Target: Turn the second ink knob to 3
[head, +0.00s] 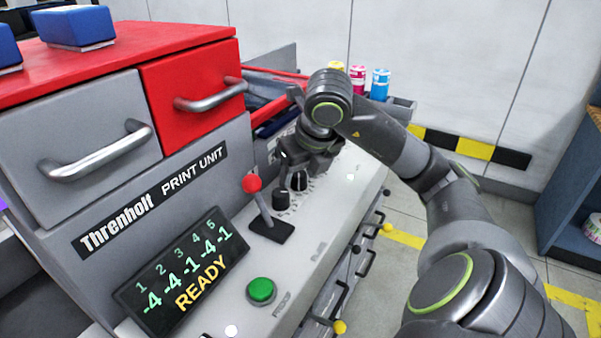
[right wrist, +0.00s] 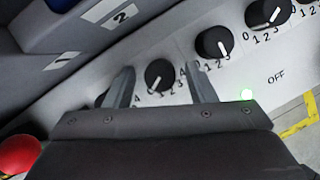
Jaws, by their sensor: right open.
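The row of black ink knobs is on the grey panel. In the head view the nearest knob (head: 281,200) and the second knob (head: 299,182) show under my right gripper (head: 297,170). In the right wrist view the second knob (right wrist: 160,75) sits between the two open fingers, with a gap on both sides. Its white pointer mark points down and slightly left; the exact number is hard to read. The first knob is mostly hidden behind the left finger. The display (head: 180,272) shows numbers under 1 to 5 and READY. My left gripper is not in view.
More knobs (right wrist: 213,43) continue up to the right, close to the fingers. A red-balled lever (head: 252,184) and a green button (head: 262,290) stand nearer on the panel. A drawer cabinet (head: 80,150) rises to the left; ink bottles (head: 380,84) stand behind.

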